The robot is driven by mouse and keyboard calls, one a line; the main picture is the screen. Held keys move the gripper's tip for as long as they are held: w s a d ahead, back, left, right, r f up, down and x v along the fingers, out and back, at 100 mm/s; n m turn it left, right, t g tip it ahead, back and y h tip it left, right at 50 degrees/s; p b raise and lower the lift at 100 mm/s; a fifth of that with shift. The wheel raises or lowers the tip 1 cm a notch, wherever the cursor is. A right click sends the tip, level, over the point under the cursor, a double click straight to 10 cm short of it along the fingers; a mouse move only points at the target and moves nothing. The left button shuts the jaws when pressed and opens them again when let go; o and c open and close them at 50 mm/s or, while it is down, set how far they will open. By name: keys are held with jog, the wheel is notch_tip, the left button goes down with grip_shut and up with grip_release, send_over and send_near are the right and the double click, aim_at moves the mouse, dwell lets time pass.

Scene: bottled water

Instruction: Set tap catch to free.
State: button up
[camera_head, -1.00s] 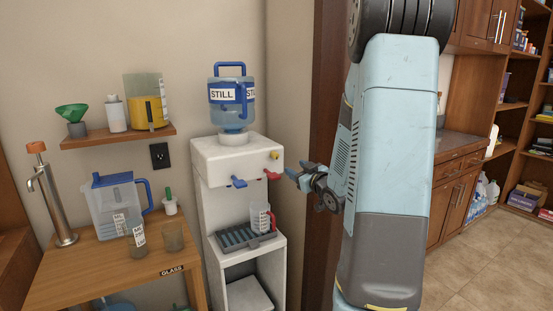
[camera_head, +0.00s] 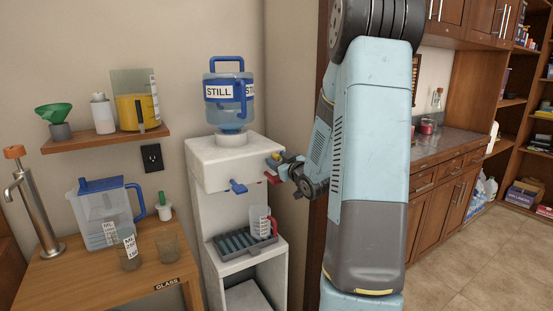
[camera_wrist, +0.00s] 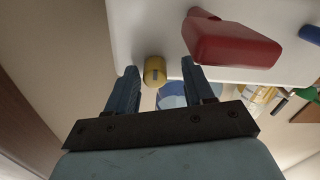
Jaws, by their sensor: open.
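The white water dispenser (camera_head: 222,160) stands against the wall, with a blue tap (camera_head: 238,187) and a red tap (camera_head: 272,178) on its front. A small yellow knob, which looks like the tap catch (camera_wrist: 154,70), sits on the dispenser beside the red tap, which also shows in the wrist view (camera_wrist: 222,45). My gripper (camera_wrist: 159,66) is open, with one blue finger on each side of the yellow knob. I cannot tell whether either finger touches it. In the head view my gripper (camera_head: 280,164) partly covers the knob and the red tap.
A blue STILL bottle (camera_head: 228,105) sits on top of the dispenser. A wooden table (camera_head: 120,280) with a pitcher (camera_head: 103,215) and glasses is at the left, below a shelf (camera_head: 105,141).

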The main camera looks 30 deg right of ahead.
jog(key=shift+w+d, duration=0.15)
jog(key=shift+w, duration=0.05)
jog(key=shift+d, duration=0.1)
jog(key=shift+c, duration=0.3)
grip_shut()
